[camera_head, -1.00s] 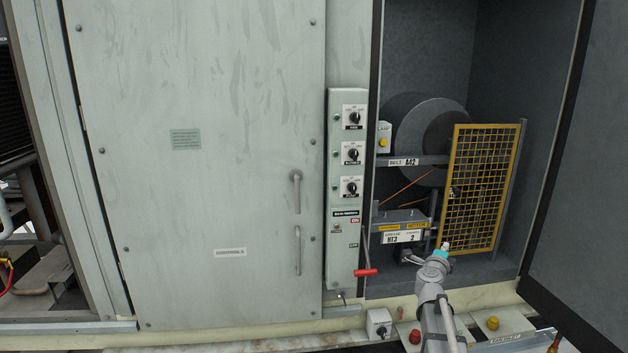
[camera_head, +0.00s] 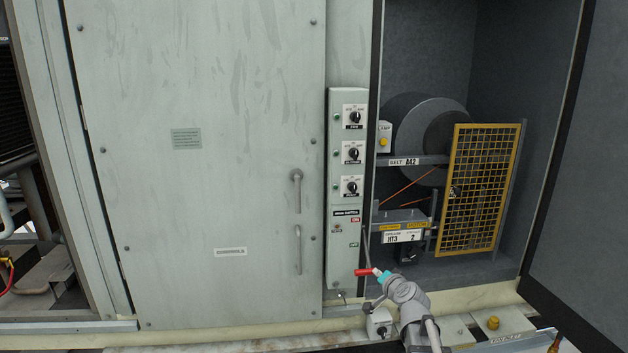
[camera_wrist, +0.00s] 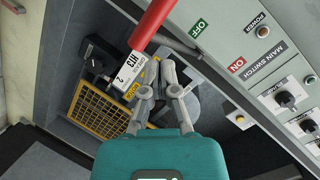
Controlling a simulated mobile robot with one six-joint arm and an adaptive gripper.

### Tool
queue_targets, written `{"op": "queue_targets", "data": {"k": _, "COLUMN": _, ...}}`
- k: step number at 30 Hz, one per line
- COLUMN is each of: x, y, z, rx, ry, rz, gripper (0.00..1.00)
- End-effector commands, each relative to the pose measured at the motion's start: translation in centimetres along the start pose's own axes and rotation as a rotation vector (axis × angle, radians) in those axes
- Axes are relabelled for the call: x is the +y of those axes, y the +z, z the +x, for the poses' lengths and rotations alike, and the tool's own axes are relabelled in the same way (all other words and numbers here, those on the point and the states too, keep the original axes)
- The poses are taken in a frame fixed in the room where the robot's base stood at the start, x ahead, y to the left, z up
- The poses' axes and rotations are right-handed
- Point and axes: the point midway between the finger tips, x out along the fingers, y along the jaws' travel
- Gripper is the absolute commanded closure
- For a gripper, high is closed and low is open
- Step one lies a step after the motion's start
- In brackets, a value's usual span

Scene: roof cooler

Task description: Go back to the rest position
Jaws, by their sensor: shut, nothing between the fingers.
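My gripper (camera_head: 374,271) is low in front of the open cabinet bay, at the right end of the red handle of the main switch lever (camera_head: 363,272). In the wrist view my gripper (camera_wrist: 157,76) shows its two grey fingers close together with nothing between them. The red handle (camera_wrist: 146,28) lies just beyond and above the fingertips there. I cannot tell whether they touch.
The control panel (camera_head: 346,190) with several knobs stands left of the bay. A yellow mesh guard (camera_head: 476,190) and the labelled grey box (camera_head: 402,226) are inside the bay. The open door (camera_head: 585,170) is at right. A small grey box (camera_head: 379,322) sits below.

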Motion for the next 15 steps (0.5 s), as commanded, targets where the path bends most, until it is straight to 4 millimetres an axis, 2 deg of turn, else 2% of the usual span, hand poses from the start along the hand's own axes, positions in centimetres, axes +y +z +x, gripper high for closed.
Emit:
{"op": "queue_targets", "data": {"k": 1, "x": 0.1, "y": 1.8, "z": -0.6, "rx": -0.062, "ry": 0.018, "rz": -0.042, "gripper": 1.00}}
{"op": "queue_targets", "data": {"k": 6, "x": 1.5, "y": 7.2, "z": -2.4, "rx": -0.286, "ry": 0.103, "rz": -0.188, "gripper": 1.00}}
{"op": "queue_targets", "data": {"k": 11, "x": 3.5, "y": 11.5, "z": -5.1, "rx": -0.490, "ry": 0.209, "rz": -0.310, "gripper": 1.00}}
{"op": "queue_targets", "data": {"k": 15, "x": 5.7, "y": 14.5, "z": -8.2, "rx": -0.664, "ry": 0.322, "rz": -0.405, "gripper": 1.00}}
